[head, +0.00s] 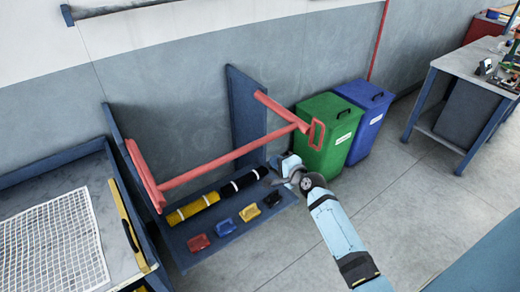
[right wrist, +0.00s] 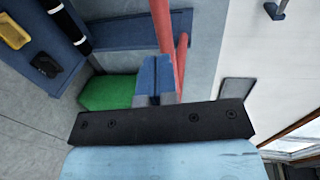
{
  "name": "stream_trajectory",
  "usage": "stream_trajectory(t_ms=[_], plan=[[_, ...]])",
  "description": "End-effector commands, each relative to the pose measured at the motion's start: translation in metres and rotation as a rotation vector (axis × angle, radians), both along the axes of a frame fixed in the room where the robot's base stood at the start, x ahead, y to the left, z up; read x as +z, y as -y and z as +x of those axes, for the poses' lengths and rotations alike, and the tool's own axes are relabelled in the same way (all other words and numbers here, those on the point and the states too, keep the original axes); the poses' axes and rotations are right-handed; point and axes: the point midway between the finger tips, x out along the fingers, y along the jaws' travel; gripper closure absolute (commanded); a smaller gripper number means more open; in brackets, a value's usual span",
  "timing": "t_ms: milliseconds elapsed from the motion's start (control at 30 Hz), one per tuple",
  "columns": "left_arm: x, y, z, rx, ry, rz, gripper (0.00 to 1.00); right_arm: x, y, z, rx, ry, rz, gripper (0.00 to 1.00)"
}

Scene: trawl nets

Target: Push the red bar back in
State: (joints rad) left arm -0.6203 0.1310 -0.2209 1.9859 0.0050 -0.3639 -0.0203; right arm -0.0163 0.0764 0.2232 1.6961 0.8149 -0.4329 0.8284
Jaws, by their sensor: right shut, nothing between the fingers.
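The red bar (head: 232,157) runs across the blue rack (head: 245,105), between a red rail on the left side (head: 146,176) and a shorter red rail on the right side (head: 280,110). A red loop handle (head: 316,134) sits at its right end. My right gripper (head: 278,175) is shut and empty, below and a little left of the handle. In the right wrist view, the closed fingertips (right wrist: 155,65) are close beside red bar parts (right wrist: 164,28); I cannot tell whether they touch. My left gripper is not in view.
The rack's lower shelf holds yellow rolls (head: 192,208), a black roll (head: 244,182) and several small coloured items. A green bin (head: 325,135) and a blue bin (head: 365,115) stand right of the rack. A net table (head: 50,240) is at left.

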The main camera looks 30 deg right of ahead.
Motion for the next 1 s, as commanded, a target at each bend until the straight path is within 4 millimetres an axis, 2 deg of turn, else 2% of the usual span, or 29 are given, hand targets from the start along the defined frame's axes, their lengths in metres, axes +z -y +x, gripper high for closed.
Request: stream_trajectory(t_ms=[33,200,433,600,1000], plan=[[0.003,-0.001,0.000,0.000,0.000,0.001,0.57,0.000,-0.001,0.012,0.000,0.001,0.000,1.00],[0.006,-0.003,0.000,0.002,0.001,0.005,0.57,-0.007,-0.003,0.048,0.000,0.000,-0.002,1.00],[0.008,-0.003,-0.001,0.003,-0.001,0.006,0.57,-0.015,-0.006,0.081,0.001,0.000,-0.003,1.00],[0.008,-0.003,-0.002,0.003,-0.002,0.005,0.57,-0.018,-0.007,0.090,0.001,-0.001,-0.004,1.00],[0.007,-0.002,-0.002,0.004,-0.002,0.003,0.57,-0.019,-0.007,0.092,0.001,-0.001,-0.004,1.00]])
